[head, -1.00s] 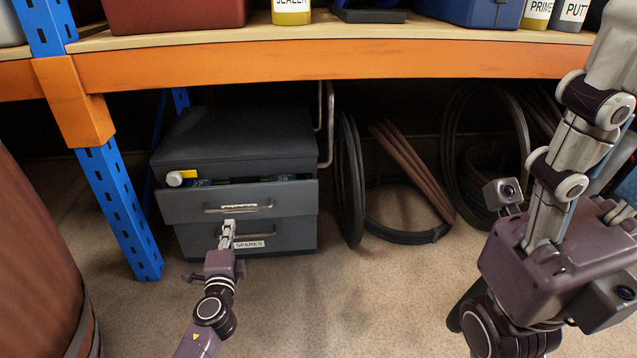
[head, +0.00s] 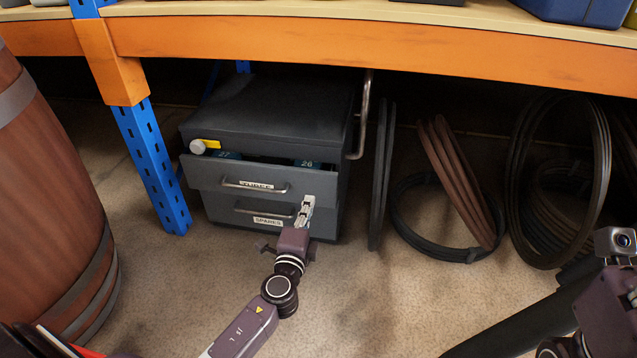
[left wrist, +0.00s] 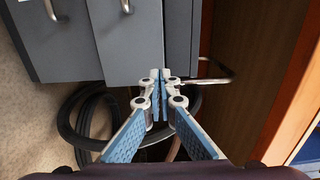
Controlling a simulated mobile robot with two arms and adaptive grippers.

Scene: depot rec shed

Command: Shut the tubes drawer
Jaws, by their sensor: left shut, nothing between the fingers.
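The tubes drawer (head: 212,181) is the upper drawer of a dark grey cabinet (head: 262,108) under the bench. It stands partly out, with blue packs (head: 300,163) showing in the gap. Its label (head: 257,185) is on its bar handle (head: 235,185). The spares drawer (head: 228,213) below sits further back. My left gripper (head: 308,202) is shut and empty, in front of the drawers' right end. In the left wrist view its closed fingertips (left wrist: 160,74) are close to the drawer front (left wrist: 125,42); I cannot tell whether they touch. My right gripper's fingers are out of frame.
A white-capped yellow item (head: 205,146) sticks out at the drawer's upper left. A blue rack post (head: 153,165) and a barrel (head: 50,190) stand left. Hose coils (head: 455,190) and a bent pipe (head: 362,115) are right. The orange beam (head: 330,42) runs overhead.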

